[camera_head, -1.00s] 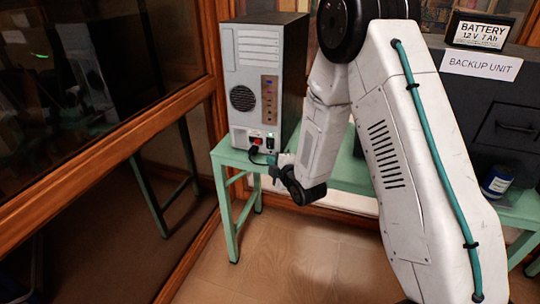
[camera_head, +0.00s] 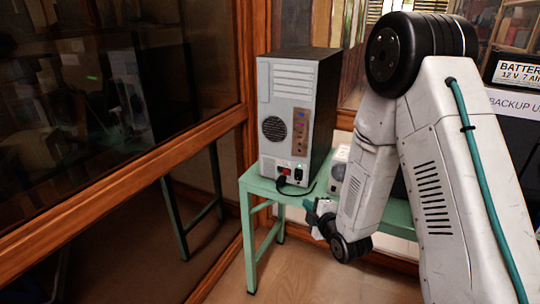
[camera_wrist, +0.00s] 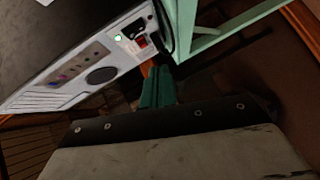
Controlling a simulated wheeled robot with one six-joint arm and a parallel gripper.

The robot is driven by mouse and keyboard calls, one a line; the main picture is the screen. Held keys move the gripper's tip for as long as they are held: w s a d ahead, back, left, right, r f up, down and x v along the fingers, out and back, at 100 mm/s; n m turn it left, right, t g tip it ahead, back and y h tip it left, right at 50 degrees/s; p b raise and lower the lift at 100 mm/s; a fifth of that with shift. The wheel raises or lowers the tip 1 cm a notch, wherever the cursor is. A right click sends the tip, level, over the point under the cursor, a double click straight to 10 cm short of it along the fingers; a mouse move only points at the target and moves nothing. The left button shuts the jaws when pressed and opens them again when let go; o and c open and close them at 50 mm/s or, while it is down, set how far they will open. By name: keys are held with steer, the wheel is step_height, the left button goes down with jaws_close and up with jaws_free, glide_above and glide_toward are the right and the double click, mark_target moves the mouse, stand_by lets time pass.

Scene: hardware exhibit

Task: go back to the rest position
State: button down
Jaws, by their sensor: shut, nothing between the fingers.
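My arm reaches down from the upper right of the head view. My gripper (camera_head: 314,210) is at its lower end, just in front of the green table's (camera_head: 256,186) front edge, partly hidden by my own wrist. In the wrist view its teal fingers (camera_wrist: 157,88) are together with nothing between them. They point toward the grey computer tower (camera_head: 285,110), which stands upright on the table. The gripper is apart from the tower. The tower's back also shows in the wrist view (camera_wrist: 75,85), tilted.
A black cable (camera_head: 296,192) runs from the tower's lower back, near a red switch. A dark glass partition with a wooden frame (camera_head: 120,158) stands at the left. A backup unit with a battery sign (camera_head: 518,72) is at the right edge. Open wooden floor lies in front of the table.

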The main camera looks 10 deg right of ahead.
steer(key=s+d+f+m+g+h, duration=0.1)
steer(key=s+f+m+g, duration=0.35)
steer(key=f, duration=0.25)
steer(key=s+d+r+m+g+h, duration=0.1)
steer(key=s+d+m+g+h, duration=0.1)
steer(key=s+m+g, duration=0.25)
steer(key=s+d+r+m+g, duration=0.1)
steer(key=s+r+m+g, duration=0.4)
steer(key=s+r, duration=2.2)
steer(key=shift+r+m, duration=1.2)
steer(key=shift+m, duration=0.6)
steer(key=shift+d, duration=0.1)
